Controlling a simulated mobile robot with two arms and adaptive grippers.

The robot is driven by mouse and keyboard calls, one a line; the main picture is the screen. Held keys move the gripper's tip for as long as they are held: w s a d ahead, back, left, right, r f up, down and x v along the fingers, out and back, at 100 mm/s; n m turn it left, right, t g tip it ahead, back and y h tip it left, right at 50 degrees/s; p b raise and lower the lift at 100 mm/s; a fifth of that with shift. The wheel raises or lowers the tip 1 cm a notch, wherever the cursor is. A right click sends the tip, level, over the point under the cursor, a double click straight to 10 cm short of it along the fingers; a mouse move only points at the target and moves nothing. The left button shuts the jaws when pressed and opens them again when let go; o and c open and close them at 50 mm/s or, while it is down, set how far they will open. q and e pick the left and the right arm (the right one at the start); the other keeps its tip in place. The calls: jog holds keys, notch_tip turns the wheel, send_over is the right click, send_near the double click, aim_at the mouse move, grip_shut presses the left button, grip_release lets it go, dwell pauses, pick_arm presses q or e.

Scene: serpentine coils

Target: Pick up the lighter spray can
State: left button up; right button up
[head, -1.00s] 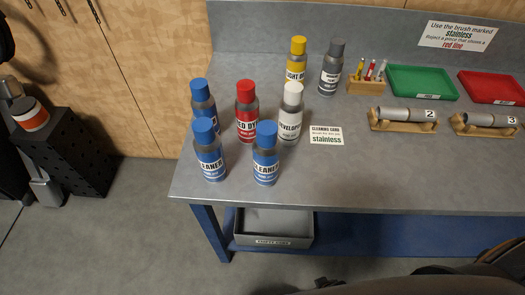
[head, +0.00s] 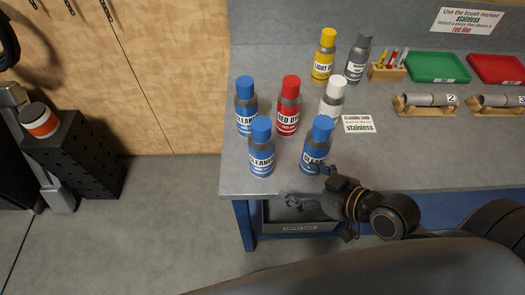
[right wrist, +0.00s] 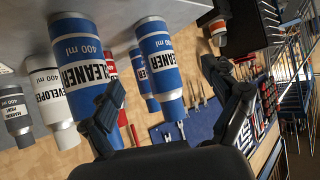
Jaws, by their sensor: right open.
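Three blue-capped CLEANER cans stand upright at the bench's left end: front right (head: 316,147), front left (head: 261,150) and back left (head: 245,108). Their labels look alike, so I cannot see which is lighter. My right gripper (head: 304,186) is open and empty by the bench's front edge, close to the front right can. In the right wrist view, which is upside down, that can (right wrist: 80,65) is nearest, beside one finger. The front left can (right wrist: 158,65) lies beyond the gap between the fingers (right wrist: 165,98). My left gripper is not in view.
A red can (head: 289,106), white can (head: 332,98), yellow can (head: 324,58) and grey can (head: 358,60) stand close behind. A small card (head: 358,124) lies to their right. An open grey bin (head: 300,228) sits under the bench (head: 450,150). The bench's front right is clear.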

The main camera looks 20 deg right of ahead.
aim_at(270, 152)
jog(key=shift+t+y, duration=0.5)
jog(key=shift+t, duration=0.3)
jog(key=w+a, duration=0.1)
jog(key=w, duration=0.1)
jog(key=w+a+b, duration=0.1)
jog(key=w, duration=0.2)
jog(key=w+a+r, duration=0.1)
jog(key=w, duration=0.2)
jog(key=shift+a, duration=0.2)
jog(key=p+x, duration=0.1)
jog(key=x, duration=0.4)
jog(key=shift+w+d+p, duration=0.2)
jog(key=shift+p, duration=0.15)
jog(key=shift+w+a+f, duration=0.15)
jog(key=shift+w, duration=0.05)
jog(key=shift+s, duration=0.1)
jog(key=shift+c, duration=0.6)
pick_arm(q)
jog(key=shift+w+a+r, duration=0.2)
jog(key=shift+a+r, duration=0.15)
pick_arm(e)
jog(key=c, duration=1.2)
